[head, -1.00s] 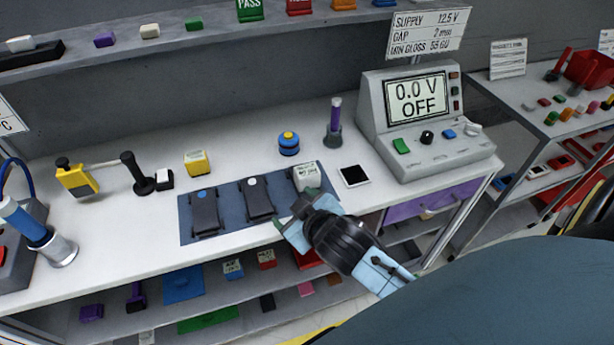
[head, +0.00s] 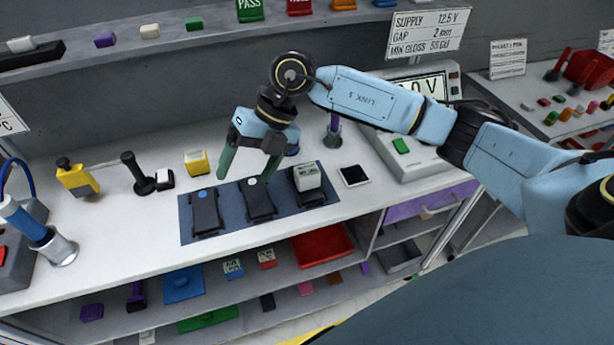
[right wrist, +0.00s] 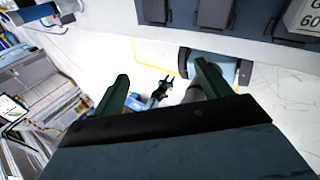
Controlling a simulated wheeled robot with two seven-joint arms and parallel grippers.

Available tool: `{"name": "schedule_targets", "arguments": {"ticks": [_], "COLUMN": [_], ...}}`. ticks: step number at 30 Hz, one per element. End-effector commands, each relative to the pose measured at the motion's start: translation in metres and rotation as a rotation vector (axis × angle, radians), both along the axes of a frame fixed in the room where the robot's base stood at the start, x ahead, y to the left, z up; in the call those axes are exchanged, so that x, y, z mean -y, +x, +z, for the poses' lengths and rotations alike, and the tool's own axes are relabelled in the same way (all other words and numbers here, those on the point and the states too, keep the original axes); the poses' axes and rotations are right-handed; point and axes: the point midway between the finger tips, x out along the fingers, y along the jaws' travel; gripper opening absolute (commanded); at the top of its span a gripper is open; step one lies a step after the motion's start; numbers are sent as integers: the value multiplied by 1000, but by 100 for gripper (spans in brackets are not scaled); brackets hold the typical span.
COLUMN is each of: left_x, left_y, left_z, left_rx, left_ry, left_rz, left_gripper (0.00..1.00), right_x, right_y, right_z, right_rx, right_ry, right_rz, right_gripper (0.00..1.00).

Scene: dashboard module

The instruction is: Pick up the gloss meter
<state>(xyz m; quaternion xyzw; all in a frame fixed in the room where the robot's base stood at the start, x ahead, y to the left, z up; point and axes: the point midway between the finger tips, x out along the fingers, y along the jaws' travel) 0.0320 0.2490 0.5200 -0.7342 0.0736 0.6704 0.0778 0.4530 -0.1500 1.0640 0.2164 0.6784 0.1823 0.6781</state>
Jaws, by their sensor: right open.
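The likely gloss meter is a white box with small dark lettering (head: 307,178), on the dark holder at the right end of the blue mat (head: 232,214). In the right wrist view, its pale face (right wrist: 303,20) is cut off at the top right corner, with "G" and "60" readable. My right gripper (head: 248,174) is open and empty, with its fingers pointing down. In the head view it appears left of the white box, over the mat's two other dark devices. The right wrist view shows both green fingers apart (right wrist: 163,82). My left gripper is out of view.
Two dark devices, one with a blue dot (head: 205,212) and one with a white dot (head: 257,198), share the mat. A yellow cube (head: 197,163) stands behind. A black-screened tile (head: 353,176) lies right of the mat. The supply console (head: 405,160) is partly behind my right arm.

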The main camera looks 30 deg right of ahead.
Motion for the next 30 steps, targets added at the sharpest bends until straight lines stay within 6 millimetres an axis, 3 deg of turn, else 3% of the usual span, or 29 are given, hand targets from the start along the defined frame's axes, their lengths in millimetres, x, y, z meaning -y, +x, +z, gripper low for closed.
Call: {"name": "schedule_targets", "arguments": {"ticks": [1, 3, 6, 9, 13, 22, 30], "left_x": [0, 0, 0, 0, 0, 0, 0], "left_y": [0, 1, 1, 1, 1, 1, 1], "left_z": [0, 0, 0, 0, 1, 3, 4], "left_rx": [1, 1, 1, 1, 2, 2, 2], "left_ry": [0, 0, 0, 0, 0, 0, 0], "left_rz": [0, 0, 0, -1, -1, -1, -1], "left_gripper": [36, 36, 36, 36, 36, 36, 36], "right_x": [32, 68, 108, 130, 138, 137, 138], "right_y": [8, 14, 18, 19, 18, 18, 19], "right_z": [2, 4, 12, 18, 7, -48, -69], "right_rx": [-5, -23, -46, -61, -71, -71, -70], "right_ry": [-136, -293, -452, -540, -575, -571, -570], "right_rz": [-29, -72, -130, -170, -183, -181, -179], "right_gripper": [76, 76, 76, 76, 76, 76, 76]}}
